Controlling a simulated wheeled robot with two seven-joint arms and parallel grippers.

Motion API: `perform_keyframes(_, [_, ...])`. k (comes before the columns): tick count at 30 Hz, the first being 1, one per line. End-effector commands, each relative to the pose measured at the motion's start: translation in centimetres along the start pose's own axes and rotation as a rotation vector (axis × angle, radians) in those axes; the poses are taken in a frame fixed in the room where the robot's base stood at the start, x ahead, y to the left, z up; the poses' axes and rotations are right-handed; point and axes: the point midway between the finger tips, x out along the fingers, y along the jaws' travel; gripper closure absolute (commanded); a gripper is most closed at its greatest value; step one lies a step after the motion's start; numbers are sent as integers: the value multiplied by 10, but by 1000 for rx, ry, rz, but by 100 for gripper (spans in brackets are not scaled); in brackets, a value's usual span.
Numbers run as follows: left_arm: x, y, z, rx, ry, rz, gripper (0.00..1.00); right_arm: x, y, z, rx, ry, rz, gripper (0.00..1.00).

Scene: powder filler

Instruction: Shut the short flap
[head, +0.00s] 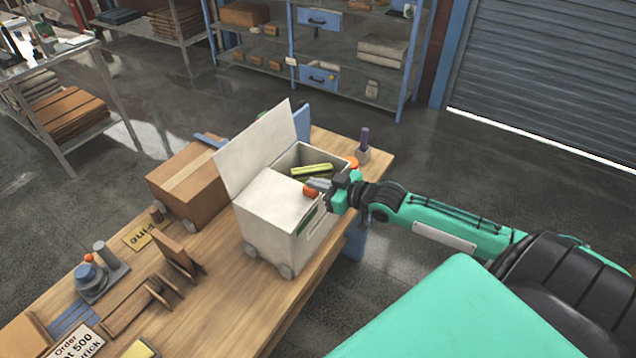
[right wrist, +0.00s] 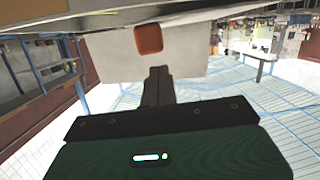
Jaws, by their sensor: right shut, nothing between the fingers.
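A white box (head: 265,226) stands on the wooden table, with green and yellow contents (head: 312,171) showing in its far half. A tall white flap (head: 257,150) stands up along its left side. A short white panel (head: 272,198) lies about level over the near half. My right gripper (head: 318,186) is at the box's right side, by an orange patch (head: 309,190) at that panel's edge. In the right wrist view its fingers (right wrist: 156,84) are shut and empty, below an orange patch (right wrist: 149,39) on a pale surface. Contact is unclear. My left gripper is out of view.
A brown carton (head: 188,185) stands left of the box. A purple-topped holder (head: 363,148) is near the far right table edge (head: 378,165). Wooden pieces (head: 178,255) and a grey fixture (head: 98,275) occupy the near left. Bare table lies in front of the box.

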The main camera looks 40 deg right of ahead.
Motion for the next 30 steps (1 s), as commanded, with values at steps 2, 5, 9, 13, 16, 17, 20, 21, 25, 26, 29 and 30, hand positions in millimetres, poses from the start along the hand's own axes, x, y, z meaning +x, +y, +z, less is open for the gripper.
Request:
perform_keyframes(2, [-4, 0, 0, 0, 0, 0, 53, 1, 0, 5, 0, 0, 1, 100])
perform_keyframes(5, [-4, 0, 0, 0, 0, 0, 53, 2, 0, 9, -1, 1, 0, 100])
perform_keyframes(9, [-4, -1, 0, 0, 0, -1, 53, 3, 0, 11, -1, 2, 0, 100])
perform_keyframes(13, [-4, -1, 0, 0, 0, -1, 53, 2, 0, 11, -1, 2, 0, 100])
perform_keyframes(16, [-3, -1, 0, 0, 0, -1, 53, 3, 0, 12, -1, 1, 0, 100])
perform_keyframes(17, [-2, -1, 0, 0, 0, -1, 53, 3, 0, 14, -1, 1, 0, 100])
perform_keyframes(20, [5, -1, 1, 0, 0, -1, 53, 6, 2, 22, -2, 0, 1, 100])
perform_keyframes(21, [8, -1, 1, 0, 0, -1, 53, 7, 3, 27, -1, 0, 1, 100])
perform_keyframes(25, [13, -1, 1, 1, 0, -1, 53, 8, 5, 35, 0, 0, 1, 100])
perform_keyframes(26, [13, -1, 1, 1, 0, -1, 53, 8, 5, 35, 0, -1, 1, 100])
perform_keyframes(29, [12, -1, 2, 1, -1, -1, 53, 8, 4, 36, 1, -5, 0, 100])
perform_keyframes(30, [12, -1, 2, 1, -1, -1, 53, 8, 4, 36, 2, -6, 0, 100])
